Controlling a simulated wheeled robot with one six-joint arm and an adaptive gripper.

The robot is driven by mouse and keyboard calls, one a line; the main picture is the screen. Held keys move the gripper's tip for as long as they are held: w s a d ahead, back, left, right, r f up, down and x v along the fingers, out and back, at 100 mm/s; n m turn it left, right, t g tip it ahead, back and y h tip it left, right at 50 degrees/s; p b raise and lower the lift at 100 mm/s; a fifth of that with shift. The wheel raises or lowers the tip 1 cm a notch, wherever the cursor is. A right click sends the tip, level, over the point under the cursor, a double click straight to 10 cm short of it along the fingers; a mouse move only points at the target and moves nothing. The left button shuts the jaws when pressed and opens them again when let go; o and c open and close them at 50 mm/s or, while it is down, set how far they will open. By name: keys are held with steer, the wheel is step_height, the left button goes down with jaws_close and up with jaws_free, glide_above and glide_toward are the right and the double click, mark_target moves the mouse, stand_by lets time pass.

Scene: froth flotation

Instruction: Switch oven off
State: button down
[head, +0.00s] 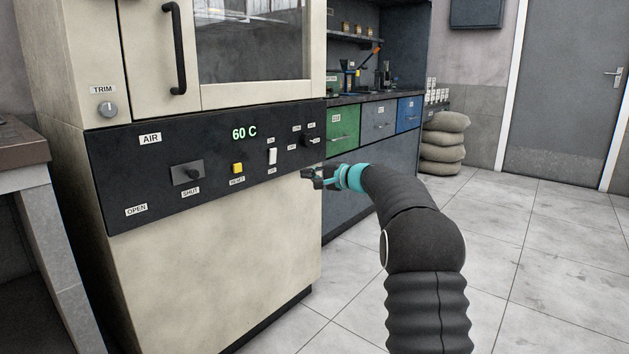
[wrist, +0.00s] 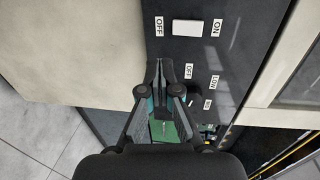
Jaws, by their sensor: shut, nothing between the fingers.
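The oven (head: 220,250) is a cream cabinet with a black control panel (head: 215,180) and a green display (head: 244,132) reading 60 C. A white rocker switch (head: 272,156) sits on the panel between two small labels. In the wrist view the white switch (wrist: 187,28) lies between OFF at its left and ON at its right. My gripper (head: 306,175) is shut and empty, by the panel's lower right edge. In the wrist view its fingertips (wrist: 160,64) are below the OFF end of the switch, apart from it in the picture. Whether they touch the panel is unclear.
A dark knob (head: 308,140) with several labels is right of the switch. A yellow RESET button (head: 237,168) and an AIR lever (head: 187,173) are left of it. A bench with coloured drawers (head: 379,124) stands beyond the oven. The tiled floor (head: 540,260) at right is clear.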

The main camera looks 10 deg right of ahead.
steer(key=shift+s+d+f, duration=0.1)
steer(key=shift+s+d, duration=0.5)
steer(key=shift+s, duration=0.15)
steer(key=s+f+g+h, duration=0.2)
steer(key=s+f+g, duration=0.3)
steer(key=f, duration=0.7)
steer(key=s+a+f+n+g+h+p, duration=0.1)
steer(key=s+a+f+n+g, duration=0.15)
steer(key=s, duration=0.85)
steer(key=s+a+r+n+g+h+p, duration=0.1)
steer(key=s+a+r+n+h+p, duration=0.15)
steer(key=s, duration=1.45)
steer(key=s+a+r+n+g+h+p, duration=0.1)
steer(key=s+r+n+h+p, duration=0.25)
steer(key=s, duration=1.35)
steer(key=s+a+r+n+t+p, duration=0.1)
steer(key=s+r+n+t+p, duration=0.1)
steer(key=s+r, duration=0.3)
steer(key=shift+s+a+r+h+p, duration=0.2)
steer(key=shift+s+a+h+p, duration=0.1)
steer(key=shift+p, duration=0.35)
